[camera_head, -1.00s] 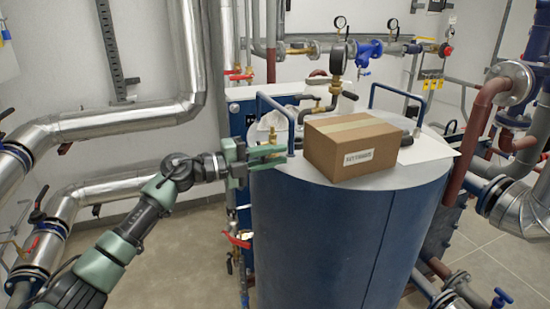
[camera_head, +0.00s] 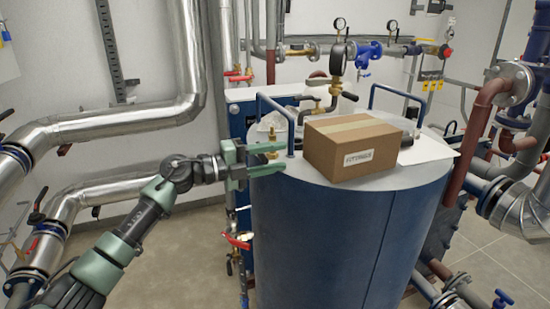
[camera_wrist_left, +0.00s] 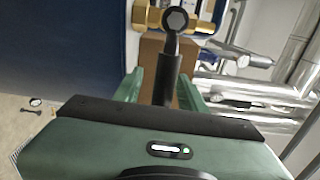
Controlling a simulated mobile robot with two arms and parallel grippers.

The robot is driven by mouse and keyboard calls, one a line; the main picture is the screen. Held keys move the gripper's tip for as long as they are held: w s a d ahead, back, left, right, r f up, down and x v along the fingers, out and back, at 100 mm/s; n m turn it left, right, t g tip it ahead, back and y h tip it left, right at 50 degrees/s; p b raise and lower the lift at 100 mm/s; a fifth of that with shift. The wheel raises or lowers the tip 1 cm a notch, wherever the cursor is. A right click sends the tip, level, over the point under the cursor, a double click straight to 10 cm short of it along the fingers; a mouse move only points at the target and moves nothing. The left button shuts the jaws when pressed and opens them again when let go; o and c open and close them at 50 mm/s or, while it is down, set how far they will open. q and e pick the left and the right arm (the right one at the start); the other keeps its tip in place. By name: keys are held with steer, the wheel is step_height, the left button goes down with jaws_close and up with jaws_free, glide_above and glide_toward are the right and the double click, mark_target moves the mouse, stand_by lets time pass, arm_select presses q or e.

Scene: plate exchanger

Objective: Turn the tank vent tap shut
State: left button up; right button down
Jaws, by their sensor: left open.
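The tank vent tap shows in the left wrist view as a brass valve body (camera_wrist_left: 150,18) with a black lever handle (camera_wrist_left: 167,80). The lever reaches back between my left gripper's green fingers (camera_wrist_left: 162,88). In the head view my left gripper (camera_head: 274,160) is at the left edge of the tank top, with its jaws apart around the tap's place. A small brass part (camera_head: 272,142) of the tap shows by the fingers. The lever is largely hidden there. I cannot tell whether the fingers touch the lever. My right gripper is not in view.
The blue tank (camera_head: 325,235) has a grey top. A cardboard box (camera_head: 352,147) stands on it, right of my gripper. A blue rail (camera_head: 290,125) rises close beside the fingers. A pressure gauge (camera_head: 338,58) and pipework stand behind. Floor shows clear left of the tank.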

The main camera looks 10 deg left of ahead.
mark_target(260, 160)
arm_select(q)
steer(key=b+v, duration=0.2)
steer(key=v, duration=0.5)
steer(key=shift+a+f, duration=0.15)
steer(key=shift+s+a, duration=0.2)
